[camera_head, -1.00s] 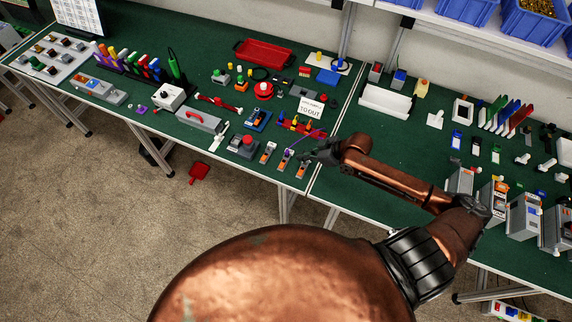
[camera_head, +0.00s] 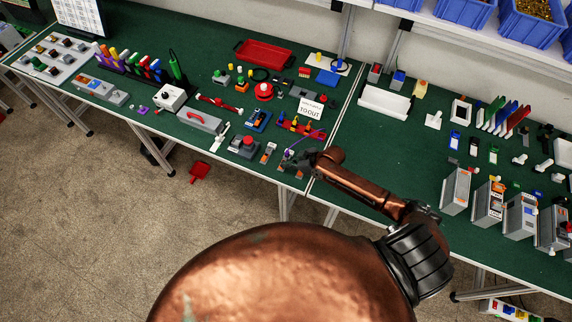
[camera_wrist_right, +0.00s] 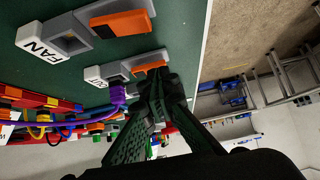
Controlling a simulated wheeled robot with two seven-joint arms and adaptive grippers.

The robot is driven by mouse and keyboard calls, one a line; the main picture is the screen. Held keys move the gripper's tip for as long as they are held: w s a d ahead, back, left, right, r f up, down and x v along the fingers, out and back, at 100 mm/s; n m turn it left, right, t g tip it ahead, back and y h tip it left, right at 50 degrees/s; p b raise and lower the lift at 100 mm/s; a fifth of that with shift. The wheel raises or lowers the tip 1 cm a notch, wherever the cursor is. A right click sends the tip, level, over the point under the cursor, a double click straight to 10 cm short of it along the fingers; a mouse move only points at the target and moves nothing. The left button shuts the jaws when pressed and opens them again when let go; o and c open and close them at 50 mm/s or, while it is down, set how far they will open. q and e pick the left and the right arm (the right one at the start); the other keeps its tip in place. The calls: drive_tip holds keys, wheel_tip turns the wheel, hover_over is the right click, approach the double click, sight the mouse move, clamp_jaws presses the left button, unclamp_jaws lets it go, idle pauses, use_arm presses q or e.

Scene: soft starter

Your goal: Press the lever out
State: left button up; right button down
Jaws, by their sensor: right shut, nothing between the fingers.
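A small grey lever switch with an orange lever (camera_wrist_right: 150,67) and a white label (camera_wrist_right: 97,94), only partly legible, is in the middle of the right wrist view. My right gripper (camera_wrist_right: 160,78) is shut and empty, its fingertips at the end of this orange lever. I cannot tell whether they touch it. A second orange lever (camera_wrist_right: 124,22) beside it has a white block marked FAN (camera_wrist_right: 38,42). In the head view my right gripper (camera_head: 291,161) covers much of the switches near the table's front edge. One orange-topped switch (camera_head: 268,153) stays clear on the left. My left gripper is out of view.
A purple cable (camera_wrist_right: 117,103) lies close beside the fingers. A card reading TO OUT (camera_head: 311,108) stands behind. A grey box with a red button (camera_head: 243,146) is to the left. The green table's front edge is close to the gripper.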

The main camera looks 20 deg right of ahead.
drive_tip(key=shift+s+a+f, duration=0.15)
drive_tip(key=shift+f, duration=0.4)
drive_tip(key=shift+r, duration=0.1)
